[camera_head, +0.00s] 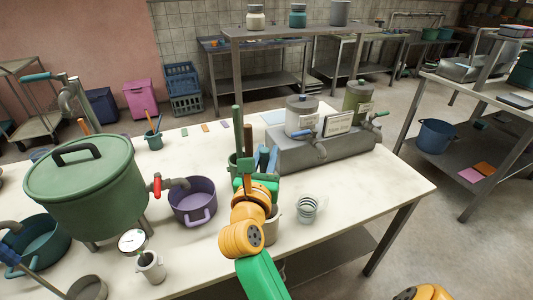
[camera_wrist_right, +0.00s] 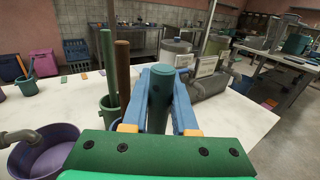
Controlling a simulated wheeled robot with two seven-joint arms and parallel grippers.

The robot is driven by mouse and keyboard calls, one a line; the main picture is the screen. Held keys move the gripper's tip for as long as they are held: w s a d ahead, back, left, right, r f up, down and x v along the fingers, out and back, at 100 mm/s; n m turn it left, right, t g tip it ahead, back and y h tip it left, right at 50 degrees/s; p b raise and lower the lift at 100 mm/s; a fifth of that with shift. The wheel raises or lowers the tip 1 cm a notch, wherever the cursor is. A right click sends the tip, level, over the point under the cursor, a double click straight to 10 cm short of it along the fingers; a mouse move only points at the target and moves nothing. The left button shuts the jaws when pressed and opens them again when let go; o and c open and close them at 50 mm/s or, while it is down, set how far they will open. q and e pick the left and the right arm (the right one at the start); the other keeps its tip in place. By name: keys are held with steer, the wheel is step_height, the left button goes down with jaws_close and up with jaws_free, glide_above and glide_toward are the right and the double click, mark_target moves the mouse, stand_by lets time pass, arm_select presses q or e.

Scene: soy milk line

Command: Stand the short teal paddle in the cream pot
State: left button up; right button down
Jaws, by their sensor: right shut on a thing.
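My right gripper (camera_head: 267,157) is shut on the teal paddle, whose round handle top (camera_wrist_right: 160,85) shows between the two blue fingers in the right wrist view. The paddle's lower end is hidden by the gripper. A pale pot (camera_head: 272,230), which looks like the cream pot, stands on the table, mostly hidden behind my right arm. I cannot tell whether the paddle is inside it. My left gripper is not in view.
A green pot (camera_wrist_right: 108,112) with tall green and brown handles stands close left of my gripper. A purple pot (camera_head: 193,203) and large green lidded kettle (camera_head: 85,185) are further left. A clear measuring cup (camera_head: 308,208) and grey dispenser (camera_head: 320,152) are right.

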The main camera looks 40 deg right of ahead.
steer(key=shift+f, duration=0.1)
steer(key=c, duration=0.6)
jaws_free()
